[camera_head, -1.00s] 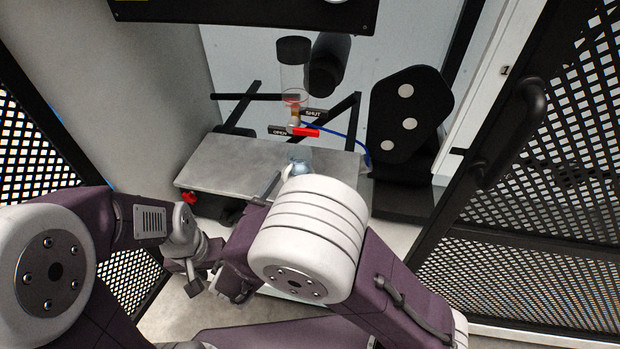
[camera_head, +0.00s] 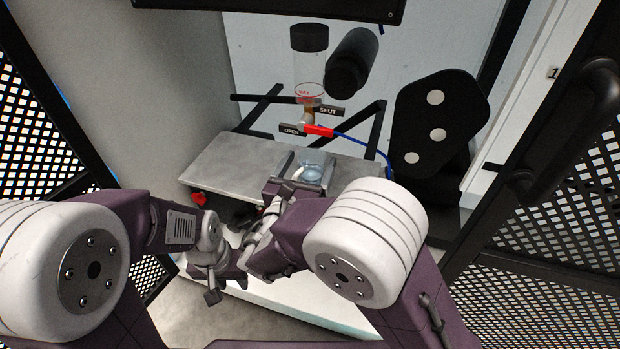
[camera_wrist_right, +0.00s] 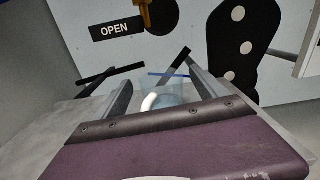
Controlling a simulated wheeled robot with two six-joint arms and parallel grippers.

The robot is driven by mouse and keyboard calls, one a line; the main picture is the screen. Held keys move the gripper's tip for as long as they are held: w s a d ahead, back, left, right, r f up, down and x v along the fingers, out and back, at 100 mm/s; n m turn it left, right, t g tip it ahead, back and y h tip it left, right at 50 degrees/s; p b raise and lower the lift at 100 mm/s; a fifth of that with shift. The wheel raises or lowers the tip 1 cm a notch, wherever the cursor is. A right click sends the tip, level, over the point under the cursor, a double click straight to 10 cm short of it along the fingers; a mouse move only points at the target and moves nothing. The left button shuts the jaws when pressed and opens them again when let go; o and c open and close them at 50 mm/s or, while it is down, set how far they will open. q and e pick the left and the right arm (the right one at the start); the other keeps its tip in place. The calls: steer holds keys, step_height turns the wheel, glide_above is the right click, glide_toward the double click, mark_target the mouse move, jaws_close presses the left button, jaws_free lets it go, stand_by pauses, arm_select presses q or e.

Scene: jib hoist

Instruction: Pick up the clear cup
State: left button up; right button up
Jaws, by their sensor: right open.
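The clear cup (camera_head: 313,168) stands on the grey metal shelf, below the valve. It has a pale bluish look and a white curved part at its left. My right gripper (camera_head: 304,163) is open at the cup. In the right wrist view the cup (camera_wrist_right: 168,97) shows between the two spread fingers of the right gripper (camera_wrist_right: 162,88). Its lower part is hidden behind the gripper body, and I cannot tell whether a finger touches it. My left gripper (camera_head: 225,285) hangs low at the left, in front of the shelf, away from the cup; its jaw opening is unclear.
The grey shelf (camera_head: 235,160) is bare at its left. Above the cup are a clear cylinder (camera_head: 308,72) and a valve with a red handle (camera_head: 318,130), between OPEN and SHUT labels. A black plate (camera_head: 437,125) stands at the right. Perforated doors (camera_head: 560,225) flank both sides.

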steer(key=shift+w+d, duration=0.15)
steer(key=shift+w, duration=0.4)
steer(key=c, duration=1.6)
steer(key=shift+r+p, duration=0.5)
steer(key=shift+r, duration=0.15)
steer(key=s+p, duration=0.2)
steer(key=s, duration=0.4)
steer(key=s+r+p, duration=0.1)
steer(key=s+p, duration=0.1)
steer(key=s, duration=0.4)
steer(key=s+a+r+p, duration=0.1)
steer(key=s+p, duration=0.1)
steer(key=s, duration=0.4)
steer(key=shift+r+p, duration=0.15)
steer(key=shift+p, duration=0.25)
